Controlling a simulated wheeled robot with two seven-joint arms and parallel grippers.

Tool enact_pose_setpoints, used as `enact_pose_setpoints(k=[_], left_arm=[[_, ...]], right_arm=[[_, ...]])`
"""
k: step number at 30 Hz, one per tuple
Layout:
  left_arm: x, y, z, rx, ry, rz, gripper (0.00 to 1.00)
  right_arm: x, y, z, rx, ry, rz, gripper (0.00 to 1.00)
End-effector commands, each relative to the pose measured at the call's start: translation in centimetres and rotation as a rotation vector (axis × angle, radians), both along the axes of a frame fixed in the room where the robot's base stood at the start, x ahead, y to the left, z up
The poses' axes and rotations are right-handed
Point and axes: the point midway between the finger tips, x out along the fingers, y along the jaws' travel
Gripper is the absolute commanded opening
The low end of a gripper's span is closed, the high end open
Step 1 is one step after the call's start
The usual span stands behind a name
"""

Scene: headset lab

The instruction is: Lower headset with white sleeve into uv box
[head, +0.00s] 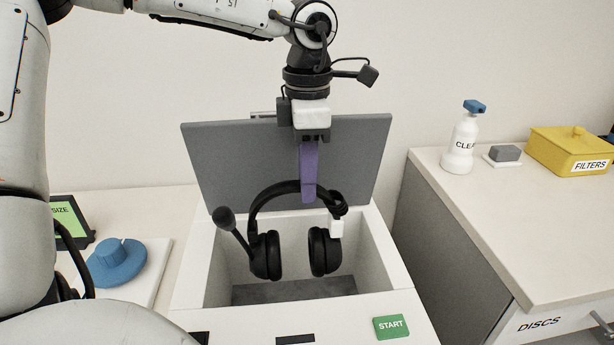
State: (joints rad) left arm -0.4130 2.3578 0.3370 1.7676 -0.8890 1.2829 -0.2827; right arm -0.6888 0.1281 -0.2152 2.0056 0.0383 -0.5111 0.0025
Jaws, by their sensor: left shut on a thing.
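The black headset (272,255) hangs upright over the open UV box (385,255), its ear cups at about the opening. Its microphone boom points up at the left. A small white sleeve (336,228) is on its right side, above the right ear cup. My left gripper (314,138) is above the box, shut on the upper end of a purple strip (308,172). The strip's lower end crosses the headband, which seems to hang from it; the exact contact is hidden. My right gripper is out of view.
The grey lid (235,160) stands open behind the box. A green START button (391,327) is on the front. A blue disc-shaped thing (118,262) lies at left. On the right counter (540,215) are a white bottle (461,145), a grey block (505,153) and a yellow FILTERS box (570,150).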

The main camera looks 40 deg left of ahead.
Motion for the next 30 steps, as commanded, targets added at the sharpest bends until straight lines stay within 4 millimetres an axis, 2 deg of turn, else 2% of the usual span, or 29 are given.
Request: enact_pose_setpoints(k=[17,18,21,30], left_arm=[[0.0,0.0,-1.6,0.0,0.0,0.0,0.0],[0.0,0.0,-1.4,0.001,-0.001,0.0,0.31],[0.0,0.0,-1.4,0.0,0.0,0.0,0.47],[0.0,0.0,-1.3,0.0,0.0,0.0,0.47]], right_arm=[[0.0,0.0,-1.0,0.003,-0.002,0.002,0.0],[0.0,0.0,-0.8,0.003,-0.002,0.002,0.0],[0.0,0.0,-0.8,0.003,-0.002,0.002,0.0],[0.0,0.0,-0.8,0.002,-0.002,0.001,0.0]])
